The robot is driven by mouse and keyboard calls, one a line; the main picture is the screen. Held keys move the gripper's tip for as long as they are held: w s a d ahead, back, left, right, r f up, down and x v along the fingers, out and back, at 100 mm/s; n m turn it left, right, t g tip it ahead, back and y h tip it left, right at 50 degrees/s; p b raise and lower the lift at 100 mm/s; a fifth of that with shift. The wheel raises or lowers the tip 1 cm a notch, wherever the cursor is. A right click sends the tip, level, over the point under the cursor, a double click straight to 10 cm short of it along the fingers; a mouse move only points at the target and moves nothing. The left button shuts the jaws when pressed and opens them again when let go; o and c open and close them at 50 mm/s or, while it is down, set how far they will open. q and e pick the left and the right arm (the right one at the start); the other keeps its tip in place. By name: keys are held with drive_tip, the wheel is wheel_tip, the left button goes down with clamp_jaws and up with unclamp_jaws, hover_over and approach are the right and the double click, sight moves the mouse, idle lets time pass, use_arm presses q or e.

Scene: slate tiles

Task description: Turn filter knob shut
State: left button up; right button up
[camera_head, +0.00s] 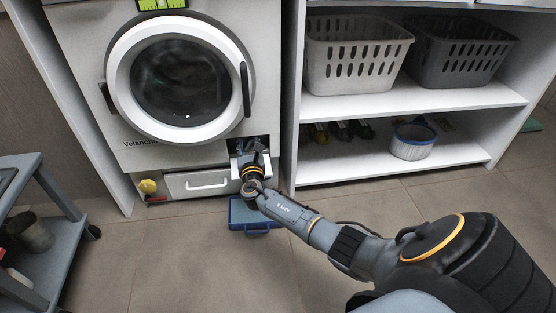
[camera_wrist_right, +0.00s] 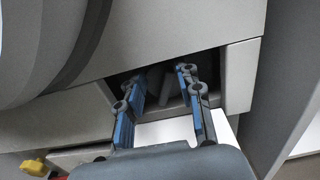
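The washing machine (camera_head: 200,155) has a dark filter opening at its lower right. It also shows in the right wrist view, where a grey shape, probably the filter knob (camera_wrist_right: 155,79), stands inside the recess (camera_wrist_right: 124,77). My right gripper (camera_head: 250,150) is at this opening in the head view and hides most of it. In the right wrist view its blue-padded fingers (camera_wrist_right: 160,95) are spread apart, reaching toward the recess, one on each side of the grey shape. I cannot tell whether they touch it. My left gripper is not in view.
A blue tray (camera_head: 238,216) lies on the floor below the opening. A yellow knob (camera_head: 148,186) is left of the white drawer (camera_head: 198,194). Shelves (camera_head: 420,100) with baskets stand right, a grey cart (camera_head: 60,235) left.

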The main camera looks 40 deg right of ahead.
drive_tip(key=s+a+m+g+y+p, duration=0.1)
drive_tip(key=s+a+m+g+p, duration=0.2)
drive_tip(key=s+p, duration=0.4)
drive_tip(key=s+a+r+m+g+y+p, duration=0.1)
drive_tip(key=s+a+m+g+p, duration=0.2)
drive_tip(key=s+a+m+p, duration=0.2)
drive_tip(key=s+a+r+m+g+y+p, duration=0.1)
drive_tip(key=s+a+m+g+p, duration=0.1)
drive_tip(key=s+m+p, duration=0.7)
drive_tip(key=s+a+p, duration=0.1)
drive_tip(key=s, duration=0.6)
drive_tip(key=shift+s+a+g+y+p, duration=0.25)
drive_tip(key=shift+a+g+y+p, duration=0.05)
drive_tip(key=shift+a+g+y, duration=0.1)
